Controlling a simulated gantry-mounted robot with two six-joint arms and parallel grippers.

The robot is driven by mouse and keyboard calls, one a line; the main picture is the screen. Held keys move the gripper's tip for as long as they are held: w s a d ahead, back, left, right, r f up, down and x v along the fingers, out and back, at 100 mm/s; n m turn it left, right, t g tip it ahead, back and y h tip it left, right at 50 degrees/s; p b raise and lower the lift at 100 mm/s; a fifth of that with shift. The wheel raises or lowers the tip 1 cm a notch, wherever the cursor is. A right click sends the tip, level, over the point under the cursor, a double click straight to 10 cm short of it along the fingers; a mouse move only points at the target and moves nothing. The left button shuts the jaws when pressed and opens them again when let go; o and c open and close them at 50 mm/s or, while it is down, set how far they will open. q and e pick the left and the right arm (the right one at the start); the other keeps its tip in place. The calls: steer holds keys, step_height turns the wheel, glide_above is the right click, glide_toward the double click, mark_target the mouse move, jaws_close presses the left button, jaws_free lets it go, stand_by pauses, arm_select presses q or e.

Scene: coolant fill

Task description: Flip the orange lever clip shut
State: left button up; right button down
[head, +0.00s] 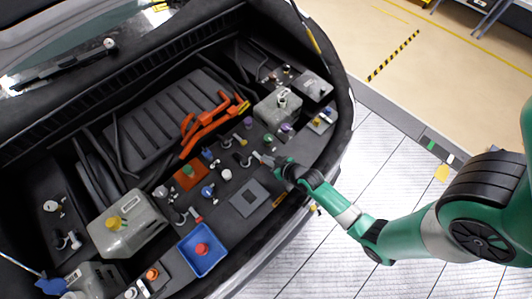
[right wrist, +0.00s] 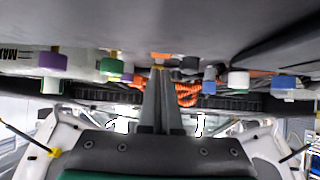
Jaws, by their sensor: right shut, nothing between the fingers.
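My right gripper (head: 261,157) reaches in from the right over the dark engine bay, its fingers closed together and empty. In the right wrist view the shut fingers (right wrist: 160,72) point up the picture. A small orange piece (right wrist: 160,55) shows right at their tips; it looks like the lever clip, mostly hidden by the fingers. I cannot tell whether the fingers touch it or how far the lever is turned. In the head view the clip is too small to make out beside the fingertips. My left gripper is not in view.
A thick orange cable (head: 205,122) lies behind the fingers. A white cap (head: 226,175), a blue cap (head: 207,190) and purple caps (head: 285,128) stand close by. An orange block (head: 188,176) and a blue tray (head: 215,262) lie left. The bay's front rim (head: 262,232) is near my arm.

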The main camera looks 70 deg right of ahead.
step_height(320, 180, up, 7)
steer(key=p, duration=0.6)
steer(key=s+a+r, duration=0.2)
steer(key=s+a, duration=0.1)
steer(key=s, duration=0.4)
steer(key=shift+s+r, duration=0.25)
steer(key=shift+s, duration=0.1)
